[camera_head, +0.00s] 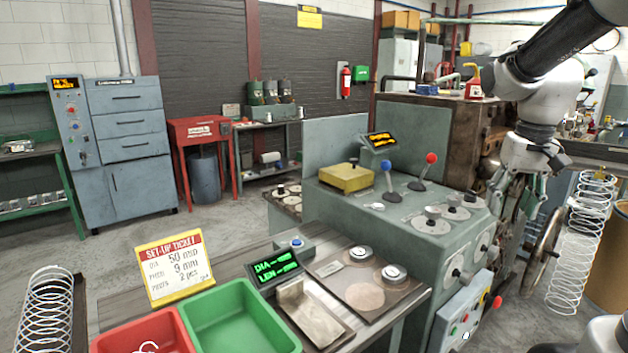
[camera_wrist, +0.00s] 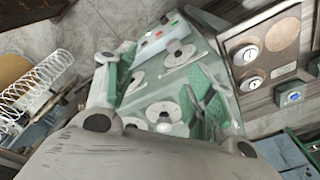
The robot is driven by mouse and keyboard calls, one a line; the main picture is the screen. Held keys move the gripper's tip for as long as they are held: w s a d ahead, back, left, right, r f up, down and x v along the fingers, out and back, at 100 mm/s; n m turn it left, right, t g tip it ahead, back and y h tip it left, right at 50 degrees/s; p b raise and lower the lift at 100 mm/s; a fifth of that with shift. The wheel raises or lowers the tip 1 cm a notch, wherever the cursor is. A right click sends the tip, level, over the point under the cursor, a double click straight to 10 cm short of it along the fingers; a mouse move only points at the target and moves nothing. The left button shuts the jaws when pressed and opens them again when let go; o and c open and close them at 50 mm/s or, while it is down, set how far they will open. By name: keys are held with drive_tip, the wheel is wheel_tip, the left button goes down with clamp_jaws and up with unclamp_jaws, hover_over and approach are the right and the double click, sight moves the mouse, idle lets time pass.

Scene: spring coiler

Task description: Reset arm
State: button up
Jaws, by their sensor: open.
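My arm (camera_head: 545,85) reaches in from the upper right of the head view, with the wrist bent downward. My gripper (camera_head: 515,205) hangs beside the right end of the grey-green coiler machine (camera_head: 335,205). In the wrist view my gripper (camera_wrist: 163,85) has its green-padded fingers spread wide apart with nothing between them. The machine's dials and top panel (camera_wrist: 165,65) show beyond the fingers. Whether any finger touches the machine cannot be told. The blue-knobbed lever (camera_head: 387,175) and red-knobbed lever (camera_head: 430,165) stand on the machine top.
A handwheel (camera_head: 541,252) and a tall wire spring (camera_head: 583,240) stand close to the gripper. A red bin (camera_head: 145,330), a green bin (camera_head: 238,318), a set-up ticket (camera_head: 172,268) and a readout (camera_head: 274,268) sit on the front bench. Open floor (camera_head: 225,240) lies at left.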

drive_tip(key=s+a+n+t, duration=0.2)
drive_tip(key=s+a+t, duration=0.1)
drive_tip(key=s, duration=1.2)
drive_tip(key=shift+s+a+r, duration=0.3)
drive_tip(key=shift+s+a, duration=0.1)
drive_tip(key=shift+a, duration=0.05)
drive_tip(key=shift+c, duration=0.2)
